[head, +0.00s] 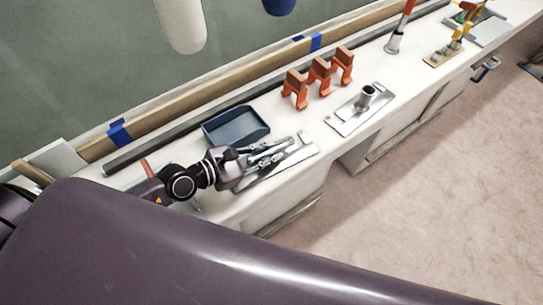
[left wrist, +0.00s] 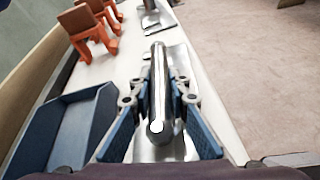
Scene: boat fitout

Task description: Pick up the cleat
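The cleat (left wrist: 158,88) is a shiny metal bar running lengthwise between the fingers of my left gripper (left wrist: 163,88) in the left wrist view. A finger with a blue pad lies close along each side of it. I cannot tell whether the pads touch it. In the head view my left gripper (head: 272,154) reaches from the left, low over a flat metal plate (head: 296,157) on the white bench. The fingers partly hide the cleat there. My right gripper is not in view.
A dark blue tray (head: 236,127) sits beside the gripper. Orange brackets (head: 320,71) stand beyond it. A metal plate with an upright tube (head: 364,99) lies further right on the bench. A rail (head: 180,133) runs behind, and bare floor (head: 420,190) lies in front.

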